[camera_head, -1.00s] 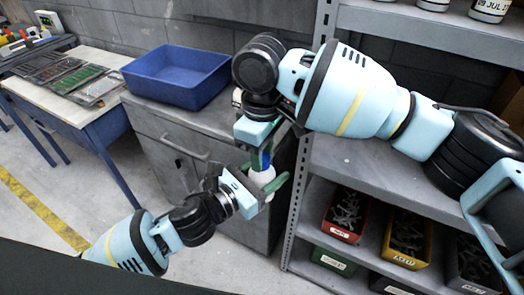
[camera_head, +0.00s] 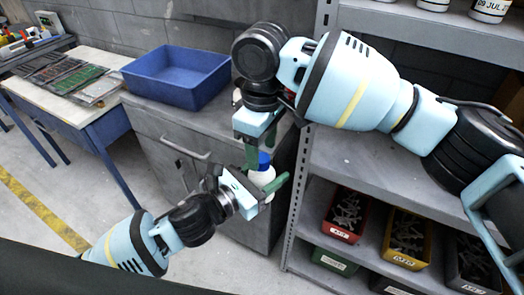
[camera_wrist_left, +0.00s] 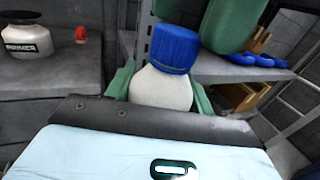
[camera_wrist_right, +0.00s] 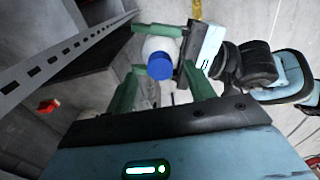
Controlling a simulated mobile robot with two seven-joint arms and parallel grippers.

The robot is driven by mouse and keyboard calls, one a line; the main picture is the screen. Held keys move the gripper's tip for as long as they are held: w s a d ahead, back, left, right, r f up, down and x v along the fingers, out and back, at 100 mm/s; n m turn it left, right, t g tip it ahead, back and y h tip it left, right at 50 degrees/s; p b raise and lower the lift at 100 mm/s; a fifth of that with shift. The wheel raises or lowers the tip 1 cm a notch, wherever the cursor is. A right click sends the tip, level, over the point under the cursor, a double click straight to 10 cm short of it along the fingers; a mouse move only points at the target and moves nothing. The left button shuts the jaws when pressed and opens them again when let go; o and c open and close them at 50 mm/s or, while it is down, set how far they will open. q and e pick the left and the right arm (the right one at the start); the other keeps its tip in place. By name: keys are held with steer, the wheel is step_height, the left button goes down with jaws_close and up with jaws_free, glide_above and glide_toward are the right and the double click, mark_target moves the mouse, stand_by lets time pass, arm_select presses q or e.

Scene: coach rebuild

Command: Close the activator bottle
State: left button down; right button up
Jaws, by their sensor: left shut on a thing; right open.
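The activator bottle (camera_head: 262,177) is white, with a blue cap (camera_head: 264,160) on its mouth. In the left wrist view the bottle (camera_wrist_left: 160,90) stands between my left fingers, with the cap (camera_wrist_left: 173,48) on top; how tight the cap is I cannot tell. My left gripper (camera_head: 268,187) is shut on the bottle's body. My right gripper (camera_head: 260,150) is open and empty just above the cap, pointing down. In the right wrist view the cap (camera_wrist_right: 160,66) shows beyond and between the right fingers, apart from them. No label shows on the bottle.
A blue bin (camera_head: 178,78) stands on the grey cabinet (camera_head: 150,125). A white primer container (camera_wrist_left: 28,40) and a small red cap (camera_wrist_left: 81,34) are on a grey top. Shelving (camera_head: 300,190) with parts bins stands close on the right.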

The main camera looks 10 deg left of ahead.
step_height(320, 180, up, 10)
stand_by(0.4)
stand_by(0.5)
